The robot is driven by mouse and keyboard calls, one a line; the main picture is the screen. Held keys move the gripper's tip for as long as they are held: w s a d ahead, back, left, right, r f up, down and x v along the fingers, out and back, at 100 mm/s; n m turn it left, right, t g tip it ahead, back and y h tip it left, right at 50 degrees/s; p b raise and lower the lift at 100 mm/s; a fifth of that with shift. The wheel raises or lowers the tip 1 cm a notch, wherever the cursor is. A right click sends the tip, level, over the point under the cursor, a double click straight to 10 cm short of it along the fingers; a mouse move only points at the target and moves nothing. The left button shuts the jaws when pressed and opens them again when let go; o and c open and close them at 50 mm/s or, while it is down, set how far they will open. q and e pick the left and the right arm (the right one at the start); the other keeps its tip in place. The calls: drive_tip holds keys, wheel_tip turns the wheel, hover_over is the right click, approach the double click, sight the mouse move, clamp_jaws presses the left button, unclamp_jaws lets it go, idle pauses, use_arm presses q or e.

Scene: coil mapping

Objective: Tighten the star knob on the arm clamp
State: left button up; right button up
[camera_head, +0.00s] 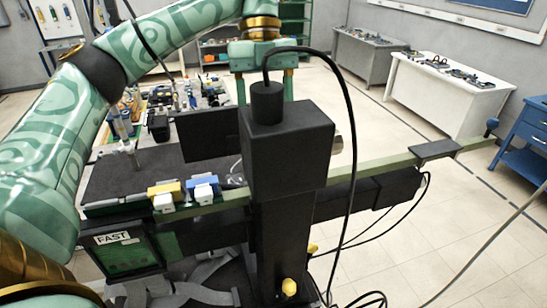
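A black clamp-like block (289,150) sits on a dark upright post over a long green rail (378,161). A pale metallic knob-like part (337,144) shows partly at the block's right side; I cannot tell if it is the star knob. My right gripper is out of view.
A black cable (345,110) loops over the block and down its right side. Blue and yellow connectors (185,192) sit on the bench's front edge. A cluttered bench stands behind. White table (440,95) and blue cabinet (530,135) are at right; the floor between is clear.

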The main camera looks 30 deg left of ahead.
use_arm(q)
drive_tip(key=x, duration=0.9)
drive_tip(key=shift+w+d+r, duration=0.1)
drive_tip(key=shift+w+d, duration=0.15)
drive_tip(key=shift+d, duration=0.05)
drive_tip(key=shift+s+f+p, duration=0.25)
drive_tip(key=shift+f+p, duration=0.05)
drive_tip(key=shift+f, duration=0.15)
drive_tip(key=shift+w+f, duration=0.1)
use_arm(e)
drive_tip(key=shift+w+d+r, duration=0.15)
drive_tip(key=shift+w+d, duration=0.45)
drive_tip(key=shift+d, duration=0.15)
use_arm(q)
drive_tip(key=shift+d, duration=0.1)
drive_tip(key=c, duration=1)
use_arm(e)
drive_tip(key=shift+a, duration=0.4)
